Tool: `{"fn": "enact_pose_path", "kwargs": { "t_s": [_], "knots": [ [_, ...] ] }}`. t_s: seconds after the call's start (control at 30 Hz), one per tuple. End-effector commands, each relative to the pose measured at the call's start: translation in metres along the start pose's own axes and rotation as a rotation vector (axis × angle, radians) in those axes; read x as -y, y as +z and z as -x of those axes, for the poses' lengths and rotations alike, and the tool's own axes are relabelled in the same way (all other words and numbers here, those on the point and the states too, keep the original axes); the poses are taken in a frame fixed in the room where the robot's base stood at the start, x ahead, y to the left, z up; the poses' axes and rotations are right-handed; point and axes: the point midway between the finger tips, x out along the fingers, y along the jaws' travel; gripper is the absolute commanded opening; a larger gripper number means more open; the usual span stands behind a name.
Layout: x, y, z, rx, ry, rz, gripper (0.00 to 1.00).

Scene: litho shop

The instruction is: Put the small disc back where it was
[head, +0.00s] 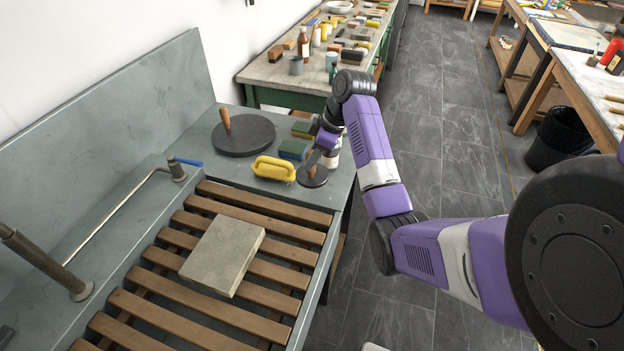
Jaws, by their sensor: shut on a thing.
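The small disc (313,179) is dark and round with a short wooden handle. It is at the right end of the grey stone sink counter (205,165), close to the front edge. My gripper (314,160) is over it, shut on its handle, and partly hides it. I cannot tell whether the disc touches the counter or is just above it. A larger dark disc (245,138) with an upright wooden handle lies on the counter to the left and further back.
A stone slab (223,254) lies on the wooden slats (165,318). A blue-handled tap (178,170) stands at the left.

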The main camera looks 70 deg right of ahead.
Motion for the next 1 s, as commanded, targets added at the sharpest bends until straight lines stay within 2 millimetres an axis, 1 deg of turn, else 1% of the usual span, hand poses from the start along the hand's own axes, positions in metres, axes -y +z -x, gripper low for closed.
{"fn": "enact_pose_path", "kwargs": {
  "t_s": [0.13, 0.2, 0.37, 0.6, 0.7, 1.0],
  "knots": [
    [0.0, 0.008, -0.018, -0.002, 0.002, -0.001, 0.0],
    [-0.001, 0.01, -0.024, -0.003, 0.002, 0.0, 0.0],
    [-0.001, 0.013, -0.032, -0.003, 0.003, 0.002, 0.0],
    [0.0, 0.024, -0.059, -0.002, 0.001, 0.001, 0.0],
    [0.0, 0.027, -0.066, -0.003, 0.003, 0.001, 0.0],
    [-0.001, 0.028, -0.069, -0.004, 0.005, 0.002, 0.0]
  ]
}}
